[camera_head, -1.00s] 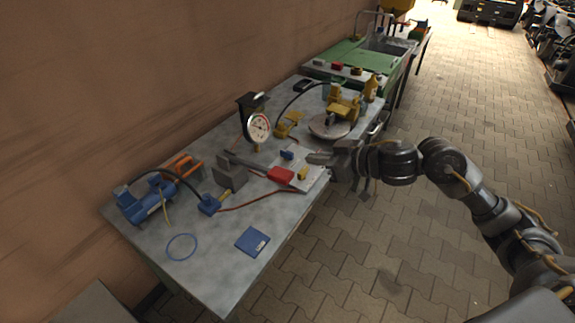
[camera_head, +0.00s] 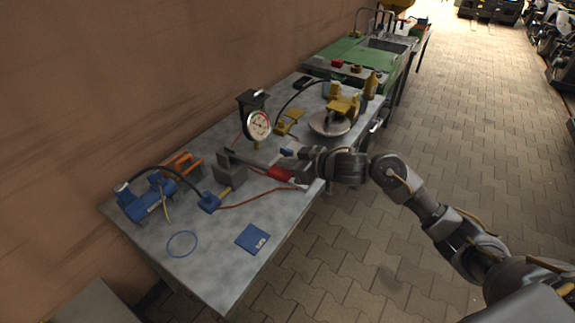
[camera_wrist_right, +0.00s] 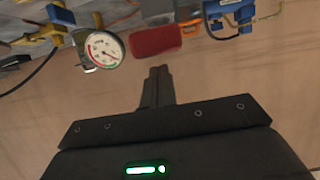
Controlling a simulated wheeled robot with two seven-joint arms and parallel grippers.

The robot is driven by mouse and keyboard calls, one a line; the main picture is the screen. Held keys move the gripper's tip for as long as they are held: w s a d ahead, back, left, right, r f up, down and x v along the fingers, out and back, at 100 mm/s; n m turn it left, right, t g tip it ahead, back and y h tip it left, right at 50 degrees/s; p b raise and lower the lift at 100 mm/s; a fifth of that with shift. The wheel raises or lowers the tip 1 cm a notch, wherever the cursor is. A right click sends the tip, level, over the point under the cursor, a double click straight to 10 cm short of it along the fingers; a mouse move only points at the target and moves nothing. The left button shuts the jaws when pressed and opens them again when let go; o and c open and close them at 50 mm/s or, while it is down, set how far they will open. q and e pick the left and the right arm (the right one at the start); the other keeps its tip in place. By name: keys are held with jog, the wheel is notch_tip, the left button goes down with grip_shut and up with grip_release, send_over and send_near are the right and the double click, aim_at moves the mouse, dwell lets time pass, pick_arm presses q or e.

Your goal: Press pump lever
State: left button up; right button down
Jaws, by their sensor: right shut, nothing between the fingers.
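The pump lever is a grey bar with a red grip (camera_head: 279,173) that reaches across the table from a grey pump block (camera_head: 229,174). The red grip (camera_wrist_right: 156,40) also shows in the wrist view, just beyond my fingertips. My right gripper (camera_wrist_right: 160,72) is shut and empty. In the head view the right gripper (camera_head: 301,162) is at the table's right edge, close to the grip's end. The frames do not settle whether it touches the grip or how high it is above it. A dial gauge (camera_head: 258,125) stands behind the lever. My left gripper is out of view.
A blue device (camera_head: 145,203) with a black hose stands at the table's left. A blue plate (camera_head: 252,239) and blue ring (camera_head: 182,244) lie in front. Yellow fittings (camera_head: 344,105) stand at the back right. The front of the table is mostly bare.

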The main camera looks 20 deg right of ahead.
jog(key=shift+f, duration=0.5)
jog(key=shift+s+f, duration=0.1)
